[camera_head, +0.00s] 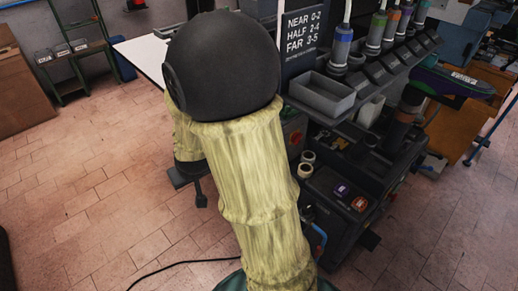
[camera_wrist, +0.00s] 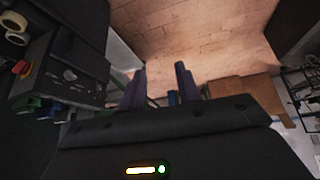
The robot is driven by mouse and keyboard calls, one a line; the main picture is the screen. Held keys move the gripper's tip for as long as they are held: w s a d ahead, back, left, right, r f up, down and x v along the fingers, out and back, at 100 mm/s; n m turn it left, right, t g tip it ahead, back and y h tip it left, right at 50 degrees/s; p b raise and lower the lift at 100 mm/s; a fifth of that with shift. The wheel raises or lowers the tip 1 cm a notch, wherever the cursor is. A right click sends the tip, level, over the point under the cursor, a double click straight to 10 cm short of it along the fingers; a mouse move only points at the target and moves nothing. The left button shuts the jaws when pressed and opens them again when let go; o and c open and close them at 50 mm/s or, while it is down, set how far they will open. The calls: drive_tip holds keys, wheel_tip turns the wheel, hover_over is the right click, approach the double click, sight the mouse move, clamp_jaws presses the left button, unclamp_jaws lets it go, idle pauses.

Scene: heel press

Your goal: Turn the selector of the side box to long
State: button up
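The side box (camera_wrist: 45,80) shows at the left of the wrist view as a dark grey box. On its face is a round dark knob with a pale mark (camera_wrist: 70,75), likely the selector; its setting is too small to read. A red button on a yellow base (camera_wrist: 22,68) sits beside it. My gripper (camera_wrist: 160,78) has its two dark fingers apart with nothing between them, and the box lies to their left, not touching. In the head view my gripper (camera_head: 196,186) shows partly below my sleeved arm, left of the machine; my arm hides part of the machine's near side.
The machine carries a grey bin (camera_head: 322,95), several coloured-top cylinders and a NEAR/HALF/FAR sign (camera_head: 302,32). A low dark unit (camera_head: 345,195) with purple and orange parts stands at its front.

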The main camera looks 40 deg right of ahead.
drive_tip(key=w+d+f+t+h+b, duration=0.3)
drive_tip(key=w+d+f+h+b, duration=0.4)
drive_tip(key=w+d+f+b, duration=0.6)
drive_tip(key=s+d+f+g+h+b, duration=0.1)
drive_tip(key=s+d+f+h+b, duration=0.1)
drive_tip(key=d+f+h+b, duration=0.5)
wheel_tip(320, 180, down, 3)
drive_tip(key=d+h, duration=0.1)
drive_tip(key=h, duration=0.2)
drive_tip(key=shift+s+d+h, duration=0.3)
drive_tip(key=shift+h, duration=0.1)
drive_tip(key=shift+w+d, duration=0.1)
drive_tip(key=shift+d, duration=0.05)
drive_tip(key=b+x, duration=0.2)
drive_tip(key=x, duration=1.5)
drive_tip(key=shift+b, duration=0.35)
